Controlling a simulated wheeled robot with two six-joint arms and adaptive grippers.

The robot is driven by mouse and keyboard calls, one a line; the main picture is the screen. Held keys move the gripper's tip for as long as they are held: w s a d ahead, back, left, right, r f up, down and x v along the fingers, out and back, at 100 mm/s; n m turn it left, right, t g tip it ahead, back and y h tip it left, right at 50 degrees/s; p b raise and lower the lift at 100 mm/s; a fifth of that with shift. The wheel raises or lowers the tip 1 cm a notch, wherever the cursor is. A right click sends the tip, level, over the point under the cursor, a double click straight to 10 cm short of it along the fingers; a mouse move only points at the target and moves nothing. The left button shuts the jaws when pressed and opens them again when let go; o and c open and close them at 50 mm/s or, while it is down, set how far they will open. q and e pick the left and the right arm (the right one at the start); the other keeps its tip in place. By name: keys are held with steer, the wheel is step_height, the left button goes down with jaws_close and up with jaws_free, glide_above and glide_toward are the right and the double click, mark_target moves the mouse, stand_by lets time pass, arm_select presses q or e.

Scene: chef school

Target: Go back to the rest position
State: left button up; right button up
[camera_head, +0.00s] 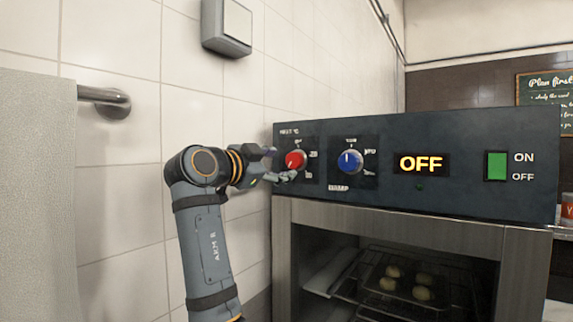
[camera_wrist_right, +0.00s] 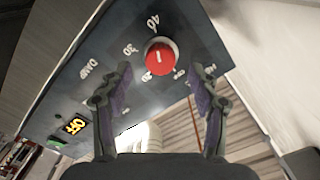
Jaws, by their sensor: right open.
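My right arm rises in front of the tiled wall in the head view, and its gripper (camera_head: 272,166) is beside the red knob (camera_head: 295,160) on the oven's control panel. In the right wrist view the gripper (camera_wrist_right: 162,92) is open, with its two fingers apart and the red knob (camera_wrist_right: 161,58) beyond them. I see nothing between the fingers. Whether a finger touches the knob is unclear in the head view. My left gripper does not show.
The panel (camera_head: 450,190) also has a blue knob (camera_head: 350,161), a lit OFF display (camera_head: 421,164) and a green switch (camera_head: 497,166). Below, the oven holds a tray (camera_head: 385,305) with several buns. A towel (camera_head: 38,190) hangs by a wall rail (camera_head: 105,98) at left.

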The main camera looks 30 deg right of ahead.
steer(key=v, duration=0.3)
steer(key=shift+a, duration=0.1)
